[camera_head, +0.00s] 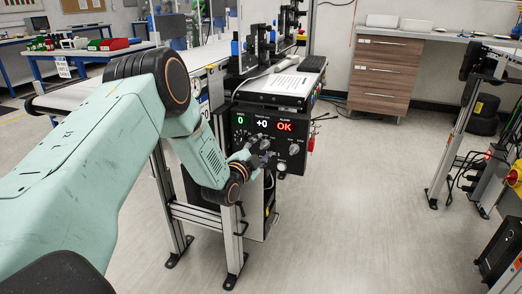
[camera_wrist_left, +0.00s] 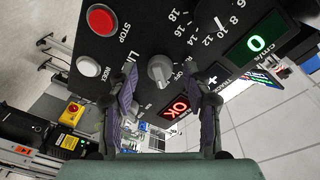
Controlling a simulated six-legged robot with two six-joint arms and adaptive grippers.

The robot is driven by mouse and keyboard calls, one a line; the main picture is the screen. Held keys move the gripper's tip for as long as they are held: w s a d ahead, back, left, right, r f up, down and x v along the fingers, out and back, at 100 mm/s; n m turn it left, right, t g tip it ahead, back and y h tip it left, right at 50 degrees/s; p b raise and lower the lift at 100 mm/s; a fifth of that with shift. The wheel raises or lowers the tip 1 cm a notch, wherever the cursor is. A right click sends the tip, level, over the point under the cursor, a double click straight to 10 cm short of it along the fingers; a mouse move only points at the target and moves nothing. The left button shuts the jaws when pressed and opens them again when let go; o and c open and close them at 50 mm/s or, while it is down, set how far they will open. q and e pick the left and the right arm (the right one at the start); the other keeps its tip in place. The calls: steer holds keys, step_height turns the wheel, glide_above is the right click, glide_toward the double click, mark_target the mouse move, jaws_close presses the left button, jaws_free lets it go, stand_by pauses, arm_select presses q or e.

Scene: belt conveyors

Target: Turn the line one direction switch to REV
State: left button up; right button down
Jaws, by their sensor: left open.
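A black control box (camera_head: 265,128) with lit displays stands at the end of the conveyor. In the left wrist view, a grey rotary switch knob (camera_wrist_left: 160,70) sits on its panel (camera_wrist_left: 135,45). Lettering beginning "LI" shows beside it, but the small labels are too unclear to read, so I cannot tell its setting. My left gripper (camera_head: 260,152) is open at the panel. In the left wrist view, my left gripper's fingers (camera_wrist_left: 166,98) stand on either side of the knob, with gaps to both. My right gripper is not in view.
A red STOP button (camera_wrist_left: 102,20) and a white INDEX button (camera_wrist_left: 88,66) are beside the knob. A red OK display (camera_wrist_left: 180,107) and a green 0 display (camera_wrist_left: 256,44) are near. The conveyor (camera_head: 200,57) lies behind; open floor (camera_head: 335,220) lies right.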

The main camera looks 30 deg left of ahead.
arm_select(q)
jaws_close()
stand_by(0.3)
steer(key=shift+n, duration=0.3)
steer(key=n, duration=0.3)
steer(key=shift+f+n, duration=0.1)
steer(key=shift+n, duration=0.3)
steer(key=n+t+b, duration=0.1)
steer(key=n, duration=0.4)
steer(key=shift+f+y, duration=0.1)
steer(key=shift+y, duration=0.3)
steer(key=shift+d+n+y+b, duration=0.1)
steer(key=shift+n+y+b, duration=0.35)
steer(key=shift+n, duration=2)
steer(key=shift+d+n+y+b, duration=0.1)
steer(key=shift+n+y+b, duration=0.35)
steer(key=shift+n, duration=2)
